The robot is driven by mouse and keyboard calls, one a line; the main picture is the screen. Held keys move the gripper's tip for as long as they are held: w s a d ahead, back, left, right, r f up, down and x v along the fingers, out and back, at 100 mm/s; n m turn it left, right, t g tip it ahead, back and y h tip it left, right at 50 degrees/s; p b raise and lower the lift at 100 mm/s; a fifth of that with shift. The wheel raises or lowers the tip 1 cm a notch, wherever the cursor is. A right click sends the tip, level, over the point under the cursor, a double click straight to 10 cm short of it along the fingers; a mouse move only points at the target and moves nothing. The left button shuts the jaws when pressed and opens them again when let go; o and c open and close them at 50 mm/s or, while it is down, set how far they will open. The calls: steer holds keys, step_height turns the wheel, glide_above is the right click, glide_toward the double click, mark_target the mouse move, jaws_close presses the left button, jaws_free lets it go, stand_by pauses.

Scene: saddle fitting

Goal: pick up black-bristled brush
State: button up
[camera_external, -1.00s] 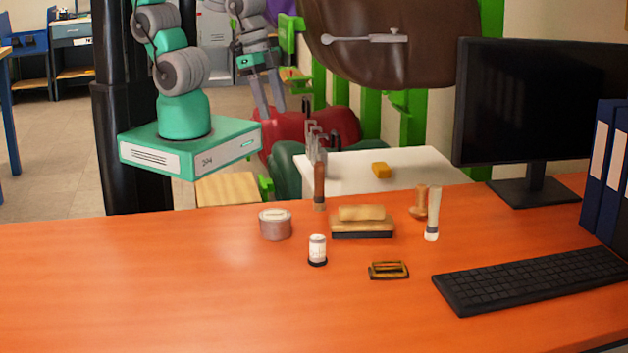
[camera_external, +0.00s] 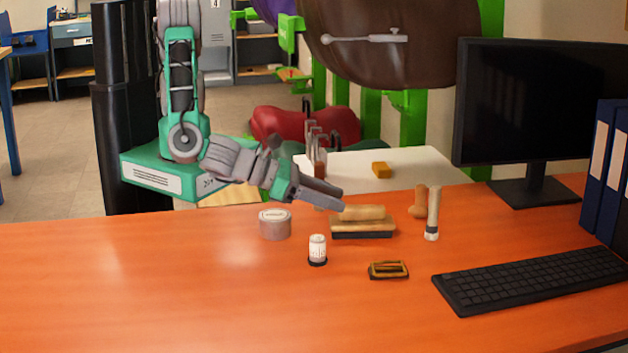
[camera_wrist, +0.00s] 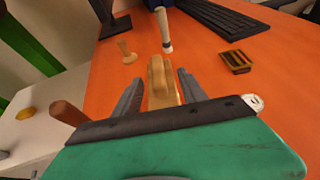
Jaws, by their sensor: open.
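The black-bristled brush (camera_external: 362,230) lies on the orange desk, with a tan wooden grip on top and dark bristles underneath. My gripper (camera_external: 338,198) is at the brush's left end, a little above it, tilted downward. In the wrist view, the brush's wooden grip (camera_wrist: 160,78) shows in the gap between the two fingers of my gripper (camera_wrist: 160,82). The fingers are apart and hold nothing. The bristles are hidden in the wrist view.
A round tin (camera_external: 275,224) and a white-labelled jar (camera_external: 317,250) stand left of the brush. A wooden tool (camera_external: 420,203) and a pale-handled tool (camera_external: 432,215) stand right. Handled tools (camera_external: 317,158) stand behind. The front left desk is clear.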

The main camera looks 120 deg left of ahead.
mark_target(358, 206)
steer(key=x, duration=0.7)
steer(key=shift+a+f, duration=0.15)
steer(key=shift+a, duration=0.25)
jaws_close()
